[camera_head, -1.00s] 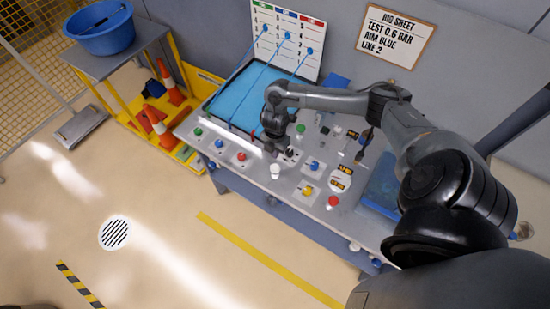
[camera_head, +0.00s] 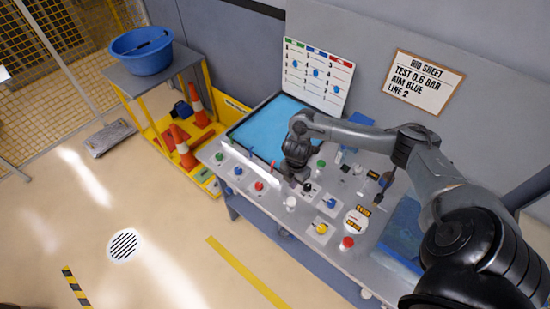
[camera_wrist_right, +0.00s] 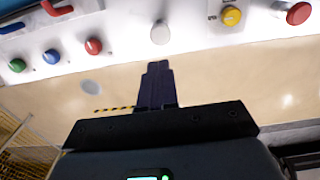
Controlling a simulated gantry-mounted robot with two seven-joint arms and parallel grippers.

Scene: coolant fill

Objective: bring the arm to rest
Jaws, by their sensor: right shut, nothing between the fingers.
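My right gripper (camera_head: 296,178) hangs over the grey control bench (camera_head: 328,262), fingers pointing down among the knobs. In the right wrist view its dark fingers (camera_wrist_right: 158,84) are shut with nothing between them. Beyond the fingertips there, a white knob (camera_wrist_right: 160,33) stands on the panel; a red button (camera_wrist_right: 93,46) is to the left and a yellow knob (camera_wrist_right: 231,16) to the right. Whether the fingers touch anything cannot be told. My right arm reaches in from the right edge, bent at the elbow above the bench. My left gripper is not in view.
A blue-filled tray (camera_head: 262,128) lies behind the gripper, with a marked white board (camera_head: 318,80) behind it. A yellow-framed cart with a blue basin (camera_head: 142,58) and orange cones (camera_head: 182,148) stands left. The floor in front is clear.

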